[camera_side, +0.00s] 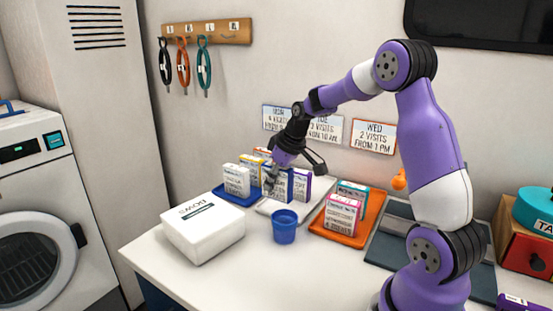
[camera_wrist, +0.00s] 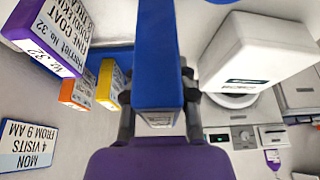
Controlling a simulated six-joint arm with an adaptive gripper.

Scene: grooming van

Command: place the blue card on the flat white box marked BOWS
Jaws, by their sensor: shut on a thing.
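The blue card (camera_wrist: 160,55) is a boxy upright piece in the middle of the wrist view, between the two fingers of my gripper (camera_wrist: 159,100). In the side view my gripper (camera_side: 271,180) is shut on the blue card (camera_side: 284,186) over the white tray, among other cards. I cannot tell whether its lower edge touches the tray. The flat white box marked BOWS (camera_side: 203,238) lies at the table's front left with its lid bare. It also shows in the wrist view (camera_wrist: 260,50), to the right of the card.
A blue cup (camera_side: 284,228) stands between the white box and the orange tray (camera_side: 348,240). A white card (camera_side: 236,181) stands on the blue tray (camera_side: 232,198). A purple-edged card (camera_side: 302,184) stands close beside the held card. Wall signs (camera_side: 373,136) hang behind.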

